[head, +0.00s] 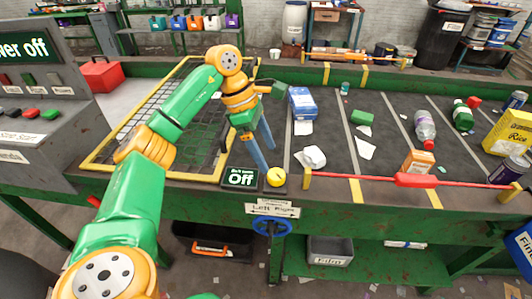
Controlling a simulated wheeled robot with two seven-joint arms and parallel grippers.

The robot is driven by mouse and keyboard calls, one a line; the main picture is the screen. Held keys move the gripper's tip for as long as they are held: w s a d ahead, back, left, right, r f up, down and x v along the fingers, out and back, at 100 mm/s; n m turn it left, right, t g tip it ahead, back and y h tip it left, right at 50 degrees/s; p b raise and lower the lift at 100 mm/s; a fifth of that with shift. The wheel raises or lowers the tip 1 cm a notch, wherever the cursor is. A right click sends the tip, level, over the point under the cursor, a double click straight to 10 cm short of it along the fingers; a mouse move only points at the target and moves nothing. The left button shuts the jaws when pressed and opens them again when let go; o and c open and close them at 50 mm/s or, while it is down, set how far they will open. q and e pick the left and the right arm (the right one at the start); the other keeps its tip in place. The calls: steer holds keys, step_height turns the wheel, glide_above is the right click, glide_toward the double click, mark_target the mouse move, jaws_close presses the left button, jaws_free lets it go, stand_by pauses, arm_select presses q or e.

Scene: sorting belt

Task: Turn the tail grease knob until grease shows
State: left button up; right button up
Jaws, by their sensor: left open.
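My left gripper (268,158) hangs over the near edge of the belt with its two blue fingers apart and nothing between them. A round yellow knob (275,177) sits at the belt's front edge, just below and right of the fingertips, and they look apart from it. A small dark sign (241,178) reading "Off" stands left of the knob. A blue handwheel (271,226) is mounted below, under a white label (272,209) with "Left Right" on it. I cannot read any grease label, and no grease is visible. My right gripper is out of view.
Litter lies on the dark belt (330,115), including a blue box (302,103), an orange box (418,162) and bottles. A red bar (415,180) runs along the front edge. A yellow-framed mesh guard (131,120) is behind my left arm. A control panel (38,85) stands left.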

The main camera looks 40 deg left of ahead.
mark_target(276, 174)
arm_select(q)
steer(key=shift+w+d+r+g+y+p, duration=0.25)
steer(key=shift+d+g+y+p, duration=0.1)
steer(key=shift+d+y, duration=0.25)
steer(key=shift+w+d+r+g+y+p, duration=0.1)
steer(key=shift+w+d+g+y+p, duration=0.2)
steer(key=shift+d+y, duration=0.3)
steer(key=shift+w+d+y, duration=0.15)
steer(key=shift+y, duration=0.25)
steer(key=shift+w+f+g+y, duration=0.15)
steer(key=shift+g+y, duration=0.1)
steer(key=shift+y, duration=0.05)
steer(key=f+p, duration=0.2)
steer(key=f, duration=0.5)
steer(key=shift+a, duration=0.2)
steer(key=c, duration=1.4)
steer(key=shift+o, duration=0.2)
